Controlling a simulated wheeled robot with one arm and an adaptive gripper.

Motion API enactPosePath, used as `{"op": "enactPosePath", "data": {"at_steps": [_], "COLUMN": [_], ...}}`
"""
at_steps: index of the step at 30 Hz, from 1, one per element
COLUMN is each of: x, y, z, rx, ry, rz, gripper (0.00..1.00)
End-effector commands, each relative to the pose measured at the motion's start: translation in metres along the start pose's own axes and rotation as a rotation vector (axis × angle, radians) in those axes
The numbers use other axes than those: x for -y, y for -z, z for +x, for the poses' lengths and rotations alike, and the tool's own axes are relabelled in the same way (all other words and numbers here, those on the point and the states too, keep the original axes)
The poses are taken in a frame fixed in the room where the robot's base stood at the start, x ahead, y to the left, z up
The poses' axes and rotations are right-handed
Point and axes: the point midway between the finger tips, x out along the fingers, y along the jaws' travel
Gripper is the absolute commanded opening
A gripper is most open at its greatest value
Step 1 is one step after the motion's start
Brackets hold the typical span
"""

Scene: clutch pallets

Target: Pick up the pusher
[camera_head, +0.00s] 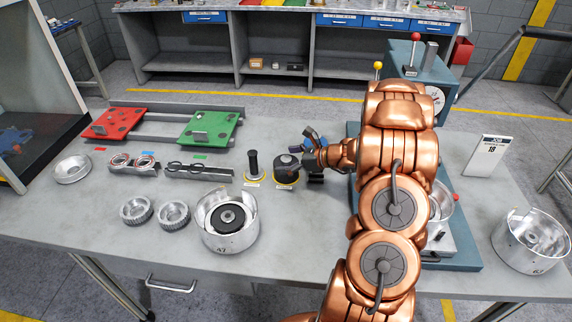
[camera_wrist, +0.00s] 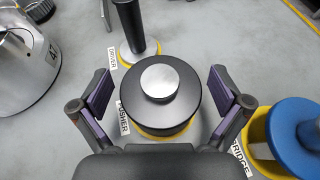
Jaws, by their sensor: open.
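The pusher (camera_wrist: 184,106) is a wide black cylinder with a silver disc on top, upright on a yellow ring beside a label reading PUSHER. In the head view the pusher (camera_head: 286,170) stands near the middle of the bench, left of my arm. My gripper (camera_wrist: 159,92) is open and empty in the wrist view, one purple-padded finger at each side of the pusher, with gaps between pads and cylinder. In the head view my gripper (camera_head: 312,150) is just right of the pusher, partly hidden by my wrist.
A slim black post (camera_wrist: 132,22) stands close beyond the pusher. A blue round part (camera_wrist: 298,125) on a yellow base, labelled BRIDGE, is close on the right. A silver housing (camera_head: 228,240) stands front left. Red (camera_head: 115,124) and green (camera_head: 208,127) plates lie farther back.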

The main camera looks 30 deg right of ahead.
Motion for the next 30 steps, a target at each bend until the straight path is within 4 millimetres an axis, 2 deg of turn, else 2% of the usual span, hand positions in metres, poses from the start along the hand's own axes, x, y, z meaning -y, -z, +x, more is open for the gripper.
{"op": "enactPosePath", "data": {"at_steps": [7,27,30], "x": [0.0,0.0,0.0001], "y": [0.0005,0.0006,0.0002], "z": [0.0011,0.001,0.001], "rx": [0.0,0.0,0.0], "ry": [0.0,0.0,0.0], "rz": [0.0,0.001,0.001], "gripper": [0.99,0.29,0.29]}}
